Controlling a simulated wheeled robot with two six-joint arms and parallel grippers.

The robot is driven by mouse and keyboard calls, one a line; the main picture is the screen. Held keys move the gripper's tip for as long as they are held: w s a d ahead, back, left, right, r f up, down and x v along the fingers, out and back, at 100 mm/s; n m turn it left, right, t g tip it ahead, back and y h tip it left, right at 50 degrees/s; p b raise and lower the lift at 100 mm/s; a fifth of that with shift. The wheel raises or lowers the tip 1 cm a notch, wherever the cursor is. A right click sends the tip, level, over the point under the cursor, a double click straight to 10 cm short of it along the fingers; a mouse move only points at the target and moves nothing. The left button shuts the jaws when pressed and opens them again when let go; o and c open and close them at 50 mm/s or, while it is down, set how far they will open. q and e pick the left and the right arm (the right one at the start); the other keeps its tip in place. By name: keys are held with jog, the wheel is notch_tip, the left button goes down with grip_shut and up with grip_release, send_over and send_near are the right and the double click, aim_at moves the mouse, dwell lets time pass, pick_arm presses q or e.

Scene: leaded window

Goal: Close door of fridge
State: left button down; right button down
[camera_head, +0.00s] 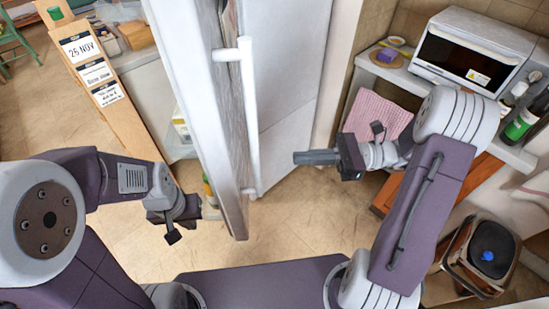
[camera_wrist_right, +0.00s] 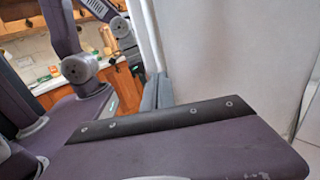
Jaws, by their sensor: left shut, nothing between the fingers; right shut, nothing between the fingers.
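The fridge door (camera_head: 285,75) is a tall pale panel in the middle of the head view, standing open with its near edge facing me. A white vertical bar handle (camera_head: 250,110) is on it near that edge. Items with yellow parts (camera_head: 181,128) show partly behind the door on its left. My left gripper (camera_head: 173,232) is shut and empty, left of the door's lower edge. My right gripper (camera_head: 299,158) is shut and empty, right of the handle and apart from it. In the right wrist view its fingers (camera_wrist_right: 157,92) point toward a large pale surface.
A counter on the right holds a white toaster oven (camera_head: 468,52) and bottles (camera_head: 522,122). A pink towel (camera_head: 377,115) hangs below. A bin (camera_head: 480,255) stands lower right. A wooden board with date labels (camera_head: 90,70) is at left. Tan floor (camera_head: 305,215) is clear between my arms.

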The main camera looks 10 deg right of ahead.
jog(key=a, duration=0.7)
jog(key=shift+w+a, duration=0.15)
jog(key=shift+w, duration=0.1)
